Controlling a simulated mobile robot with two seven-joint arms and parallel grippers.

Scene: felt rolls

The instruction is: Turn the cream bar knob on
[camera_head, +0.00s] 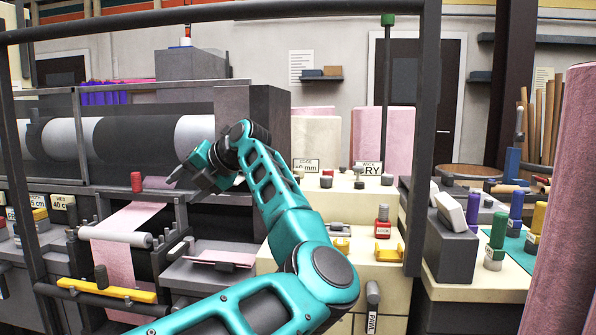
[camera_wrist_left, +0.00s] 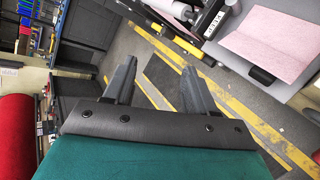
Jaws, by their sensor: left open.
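My left gripper (camera_head: 182,172) is open and empty, held in front of the dark roll machine at the left of the head view. In the left wrist view its two fingers (camera_wrist_left: 158,84) stand apart over the grey floor with yellow stripes. A cream bar-shaped piece (camera_head: 451,212) sits tilted on a dark grey box (camera_head: 452,257) to the right in the head view, well away from the gripper. I cannot tell for sure that it is the cream bar knob. My right gripper is not in view.
A cream console (camera_head: 345,207) with several small knobs, a red lock-like piece (camera_head: 382,222) and yellow parts stands behind my left arm. Green, purple and yellow posts stand at the right. A large pink roll (camera_head: 566,210) blocks the right edge. A dark frame post crosses the view.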

